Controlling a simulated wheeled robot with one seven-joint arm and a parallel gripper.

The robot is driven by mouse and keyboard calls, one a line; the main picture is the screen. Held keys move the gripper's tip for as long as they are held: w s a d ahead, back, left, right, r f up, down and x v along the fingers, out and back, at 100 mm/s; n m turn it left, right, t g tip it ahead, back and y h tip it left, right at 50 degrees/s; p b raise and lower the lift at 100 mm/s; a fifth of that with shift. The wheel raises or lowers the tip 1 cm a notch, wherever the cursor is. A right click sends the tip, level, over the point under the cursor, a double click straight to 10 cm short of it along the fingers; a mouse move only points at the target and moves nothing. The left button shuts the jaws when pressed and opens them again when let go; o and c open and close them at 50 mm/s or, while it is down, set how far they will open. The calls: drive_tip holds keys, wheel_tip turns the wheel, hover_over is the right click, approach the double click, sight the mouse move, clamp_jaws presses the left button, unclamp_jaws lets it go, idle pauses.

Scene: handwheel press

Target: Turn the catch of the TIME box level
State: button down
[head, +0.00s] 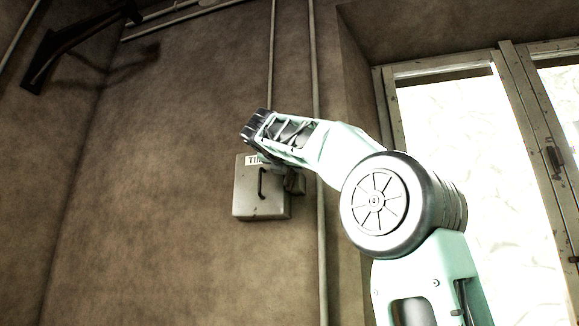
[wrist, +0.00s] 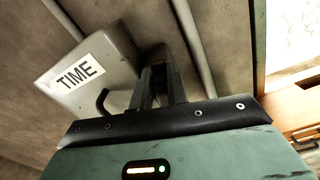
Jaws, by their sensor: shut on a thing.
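The TIME box (head: 260,198) is a pale grey metal box on the wall, with a white TIME label and a dark bar handle on its front. It also shows in the wrist view (wrist: 115,48), at the upper left. My gripper (wrist: 161,78) is at the box's right side, its two dark fingers shut on the catch. The catch is mostly hidden between the fingers, and I cannot tell its angle. In the head view my arm covers the box's top right corner and most of the gripper.
A bright window (head: 470,170) stands further right. A dark bracket (head: 75,45) sticks out at the upper left. The wall left of the box is clear.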

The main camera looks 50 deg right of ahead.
sight(298, 174)
drive_tip(key=m, duration=0.3)
drive_tip(key=shift+s+d+f+m+b, duration=0.15)
drive_tip(key=shift+s+f+m+b, duration=0.15)
drive_tip(key=shift+s+m, duration=0.1)
drive_tip(key=shift+s+d+f+m+b, duration=0.15)
drive_tip(key=shift+f+m+b, duration=0.45)
drive_tip(key=shift+m, duration=1.25)
drive_tip(key=shift+s+f+m+b, duration=0.15)
drive_tip(key=shift+m+b, duration=0.8)
drive_tip(key=shift+m, duration=0.95)
drive_tip(key=shift+s+d+f+m+b, duration=0.2)
drive_tip(key=shift+m+b, duration=0.6)
drive_tip(key=shift+m, duration=1.05)
drive_tip(key=shift+a, duration=0.1)
drive_tip(key=c, duration=1.4)
unclamp_jaws()
drive_tip(key=shift+c, duration=0.2)
drive_tip(key=shift+a, duration=0.1)
drive_tip(key=b+v, duration=0.3)
drive_tip(key=v, duration=1.4)
